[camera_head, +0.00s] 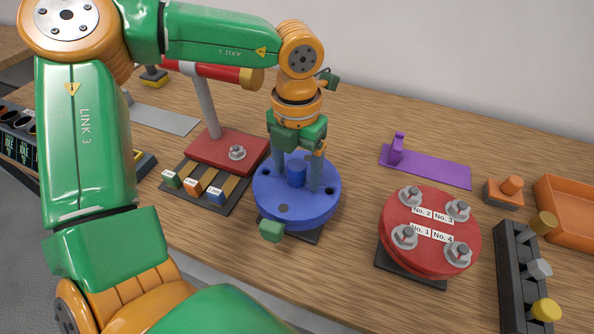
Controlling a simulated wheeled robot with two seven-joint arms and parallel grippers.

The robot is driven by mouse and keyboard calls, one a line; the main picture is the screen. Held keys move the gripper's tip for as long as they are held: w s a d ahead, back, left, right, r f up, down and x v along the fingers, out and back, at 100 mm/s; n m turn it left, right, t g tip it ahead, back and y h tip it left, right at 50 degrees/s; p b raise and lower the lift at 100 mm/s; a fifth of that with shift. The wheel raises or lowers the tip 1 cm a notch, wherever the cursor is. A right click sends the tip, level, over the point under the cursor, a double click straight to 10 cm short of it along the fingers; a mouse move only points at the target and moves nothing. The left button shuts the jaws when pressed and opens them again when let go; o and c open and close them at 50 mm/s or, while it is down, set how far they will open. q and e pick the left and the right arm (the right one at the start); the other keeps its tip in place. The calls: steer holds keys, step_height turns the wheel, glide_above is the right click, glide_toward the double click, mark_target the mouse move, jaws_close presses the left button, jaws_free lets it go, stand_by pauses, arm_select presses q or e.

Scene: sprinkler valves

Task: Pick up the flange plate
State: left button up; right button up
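A round blue plate (265,199) with dark holes in its top, which I take to be the flange plate, sits on a dark square base in the middle of the table. A short blue knob (297,171) stands up from its centre. My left gripper (297,183) comes down over it from above. Its two fingers are apart, one on each side of the knob, with small gaps seeming to show. The fingers hide part of the plate's top. The plate appears flat on its base. My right gripper is not in view.
A red disc (430,206) with several nuts and numbered labels stands to the right. Beyond it are a black rack (510,275) and an orange tray (580,215). A red stand (225,150) and labelled blocks (193,187) are close on the left. A purple bracket (430,168) lies behind.

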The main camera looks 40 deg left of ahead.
arm_select(q)
jaws_close()
steer(key=shift+r, duration=0.1)
stand_by(1.2)
